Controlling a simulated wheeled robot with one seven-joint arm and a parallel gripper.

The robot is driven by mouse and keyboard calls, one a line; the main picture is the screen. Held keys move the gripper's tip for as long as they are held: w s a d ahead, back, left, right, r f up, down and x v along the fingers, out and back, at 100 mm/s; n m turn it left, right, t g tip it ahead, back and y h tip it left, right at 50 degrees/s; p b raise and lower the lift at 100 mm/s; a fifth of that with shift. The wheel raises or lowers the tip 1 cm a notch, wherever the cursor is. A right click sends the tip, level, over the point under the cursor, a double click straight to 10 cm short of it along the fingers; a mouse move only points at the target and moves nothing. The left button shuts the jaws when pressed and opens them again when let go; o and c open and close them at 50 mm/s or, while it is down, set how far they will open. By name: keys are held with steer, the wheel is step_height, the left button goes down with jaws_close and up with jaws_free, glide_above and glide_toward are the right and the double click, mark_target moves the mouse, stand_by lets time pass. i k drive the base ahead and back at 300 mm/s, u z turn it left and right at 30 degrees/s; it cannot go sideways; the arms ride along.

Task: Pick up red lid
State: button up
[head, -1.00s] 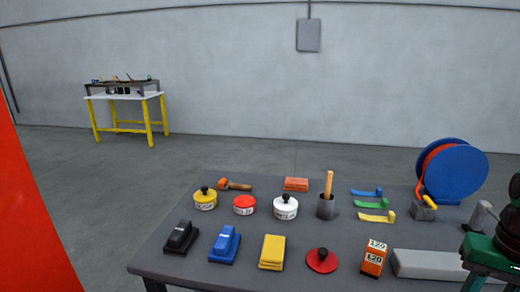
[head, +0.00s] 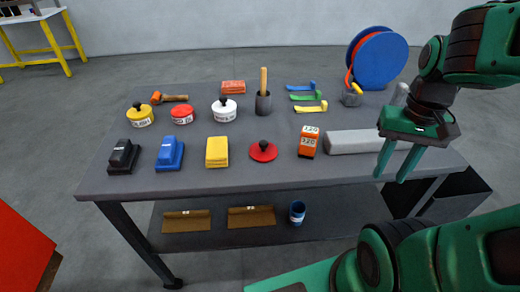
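The red lid (head: 263,152) is a flat red disc with a black knob on top. It lies on the grey table (head: 240,180) near the front edge, between a yellow block and an orange box. My gripper (head: 393,172) points down at the right, over the table's front right edge. Its two green fingers are spread apart with nothing between them. It is well to the right of the lid and apart from it.
The yellow block (head: 217,152) and the orange box marked 120 (head: 308,141) flank the lid. A grey bar (head: 354,142) lies between the box and my gripper. The lower shelf holds a blue can (head: 297,213).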

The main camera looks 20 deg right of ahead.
mark_target(263, 151)
steer(key=u, duration=0.35)
steer(key=k, duration=0.9)
steer(key=z, duration=0.15)
